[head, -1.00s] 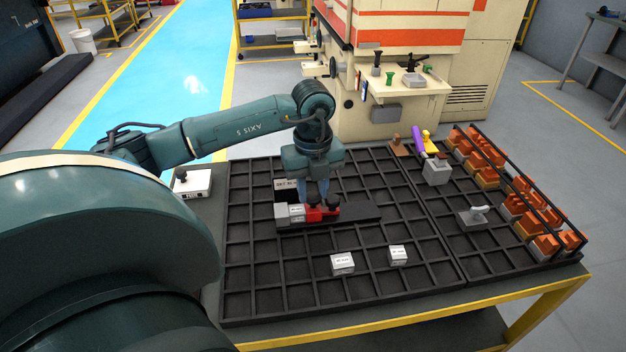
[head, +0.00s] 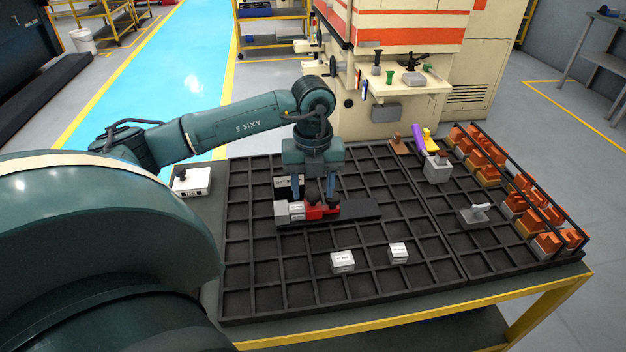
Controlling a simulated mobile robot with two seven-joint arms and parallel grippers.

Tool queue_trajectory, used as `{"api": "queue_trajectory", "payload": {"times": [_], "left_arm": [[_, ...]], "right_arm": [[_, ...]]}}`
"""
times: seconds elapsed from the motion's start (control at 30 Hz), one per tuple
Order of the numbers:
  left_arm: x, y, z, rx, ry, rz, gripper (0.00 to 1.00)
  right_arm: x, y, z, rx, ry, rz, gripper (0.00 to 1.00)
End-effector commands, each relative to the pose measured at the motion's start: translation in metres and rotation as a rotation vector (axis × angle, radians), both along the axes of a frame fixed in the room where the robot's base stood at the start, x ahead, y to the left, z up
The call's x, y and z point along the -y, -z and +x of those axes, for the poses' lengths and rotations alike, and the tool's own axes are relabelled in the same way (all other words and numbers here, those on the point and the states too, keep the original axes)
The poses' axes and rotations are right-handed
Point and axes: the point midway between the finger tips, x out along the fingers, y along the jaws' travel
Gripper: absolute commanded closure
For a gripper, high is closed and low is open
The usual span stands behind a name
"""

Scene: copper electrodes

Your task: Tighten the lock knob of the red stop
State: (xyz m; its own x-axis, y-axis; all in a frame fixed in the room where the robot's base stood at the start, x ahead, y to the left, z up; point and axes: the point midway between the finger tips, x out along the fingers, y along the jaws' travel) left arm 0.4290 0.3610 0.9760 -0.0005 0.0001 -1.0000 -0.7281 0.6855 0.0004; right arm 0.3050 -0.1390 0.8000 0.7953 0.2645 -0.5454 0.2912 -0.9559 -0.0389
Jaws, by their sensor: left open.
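The red stop (head: 318,212) sits on a dark bar (head: 362,209) in the middle of the gridded table, beside a light grey block (head: 289,211) on its left. Two dark knobs stand on or close to the stop: a left knob (head: 311,198) and a right knob (head: 331,206). I cannot tell which one is the lock knob. My left gripper (head: 313,191) points down above the stop from behind. Its fingers are spread and empty, one on each side of the left knob's top. Whether a fingertip touches a knob is not clear. My right gripper is not in view.
Two small labelled blocks (head: 342,262) (head: 398,253) lie in front of the bar. A labelled plate (head: 287,184) stands behind it. Orange electrodes (head: 515,203) fill a railed rack on the right. A grey block (head: 437,170) and a white box (head: 192,182) stand farther out.

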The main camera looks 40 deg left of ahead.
Motion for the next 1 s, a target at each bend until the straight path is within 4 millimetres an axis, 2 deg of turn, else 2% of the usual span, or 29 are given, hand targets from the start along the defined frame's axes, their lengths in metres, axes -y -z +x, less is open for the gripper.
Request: {"api": "queue_trajectory", "payload": {"times": [0.17,0.63,1.0], "left_arm": [[0.0,-0.01,0.0,0.001,-0.001,-0.001,0.5],[0.0,-0.058,0.0,0.001,-0.001,0.0,0.5],[0.0,-0.06,0.0,0.0,-0.001,0.0,0.5]], "right_arm": [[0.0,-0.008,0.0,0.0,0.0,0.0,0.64],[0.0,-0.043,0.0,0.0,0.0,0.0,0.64],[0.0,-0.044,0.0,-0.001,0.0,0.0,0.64]]}}
